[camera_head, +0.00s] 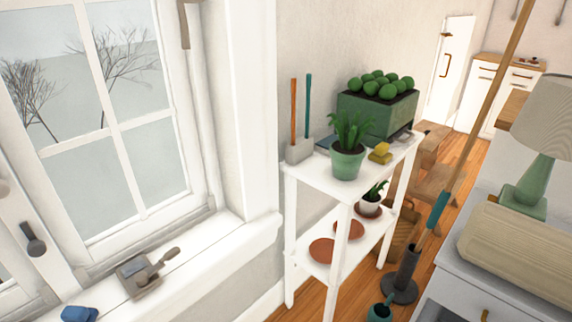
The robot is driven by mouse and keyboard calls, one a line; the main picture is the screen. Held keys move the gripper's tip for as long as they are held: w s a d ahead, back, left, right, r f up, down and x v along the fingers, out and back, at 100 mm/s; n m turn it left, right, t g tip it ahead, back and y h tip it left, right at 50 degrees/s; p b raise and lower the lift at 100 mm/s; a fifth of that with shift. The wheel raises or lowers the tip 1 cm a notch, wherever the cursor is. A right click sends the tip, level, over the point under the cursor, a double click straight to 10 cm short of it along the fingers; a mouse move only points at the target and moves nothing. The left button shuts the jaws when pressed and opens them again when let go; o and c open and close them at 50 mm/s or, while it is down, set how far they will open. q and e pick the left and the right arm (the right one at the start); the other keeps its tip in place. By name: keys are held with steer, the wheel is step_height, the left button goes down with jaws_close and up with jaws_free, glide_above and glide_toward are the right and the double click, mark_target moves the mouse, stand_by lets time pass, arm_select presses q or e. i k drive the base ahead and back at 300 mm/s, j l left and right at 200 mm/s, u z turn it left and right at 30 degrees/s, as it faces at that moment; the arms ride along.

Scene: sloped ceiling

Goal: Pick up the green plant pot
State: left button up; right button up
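A round light-green plant pot (348,164) stands upright near the front edge of the top shelf of a white shelf unit (318,172). A spiky green plant grows from it. Behind it on the same shelf is a larger, rectangular dark-green planter (362,121) filled with several round green plants. Neither of my grippers is in view, and nothing is seen holding the green pot.
A holder (299,151) with two upright sticks stands left of the pot, and small yellow blocks (381,153) lie to its right. A window sill (200,262) is at left. A long wooden pole (483,110) slants up at right, near a grey cabinet (450,278).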

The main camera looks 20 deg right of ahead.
mark_target(348, 154)
steer(key=z, duration=1.05)
